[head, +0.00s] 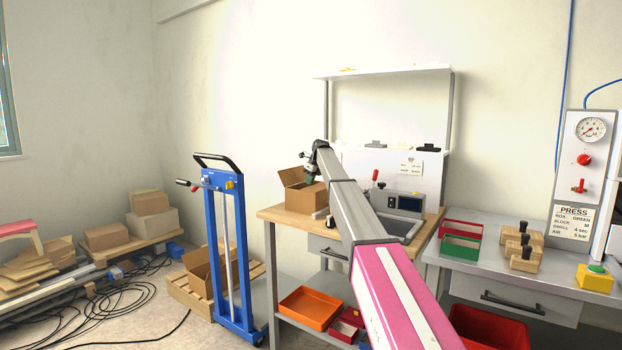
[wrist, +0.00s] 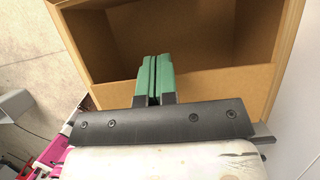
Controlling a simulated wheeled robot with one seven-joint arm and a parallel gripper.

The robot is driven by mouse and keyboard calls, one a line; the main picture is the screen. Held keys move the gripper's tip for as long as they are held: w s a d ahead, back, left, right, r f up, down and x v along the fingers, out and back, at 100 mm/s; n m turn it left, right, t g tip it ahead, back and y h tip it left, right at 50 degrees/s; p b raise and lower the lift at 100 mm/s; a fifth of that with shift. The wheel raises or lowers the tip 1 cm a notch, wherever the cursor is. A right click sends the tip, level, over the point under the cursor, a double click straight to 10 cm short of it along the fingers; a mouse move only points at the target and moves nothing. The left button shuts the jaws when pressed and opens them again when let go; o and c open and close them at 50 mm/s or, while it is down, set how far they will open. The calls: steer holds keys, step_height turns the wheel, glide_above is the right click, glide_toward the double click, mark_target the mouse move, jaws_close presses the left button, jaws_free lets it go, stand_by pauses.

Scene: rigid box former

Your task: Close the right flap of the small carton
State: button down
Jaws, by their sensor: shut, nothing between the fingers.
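The small carton (head: 297,197) is a brown cardboard box on the left part of the wooden bench top, open at the top. In the head view a flap (head: 291,176) stands up at its left rear; its right side is partly hidden by my arm. In the wrist view I look into the open carton (wrist: 195,30), and a brown panel (wrist: 215,85) crosses behind my fingers; I cannot tell if it is a flap or a wall. My gripper (wrist: 155,60) has green fingers, pressed together and empty, over the carton's opening. Contact with cardboard cannot be told.
The wooden bench (head: 272,213) also holds a grey device with a screen (head: 410,204) right of the carton. A white shelf unit (head: 390,162) stands behind. A blue lift trolley (head: 229,250) stands to the left. Red and green trays (head: 460,246) are on the grey table to the right.

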steer(key=shift+a+f, duration=0.1)
steer(key=shift+f, duration=0.25)
steer(key=shift+w, duration=0.1)
stand_by(0.5)
steer(key=shift+r, duration=0.85)
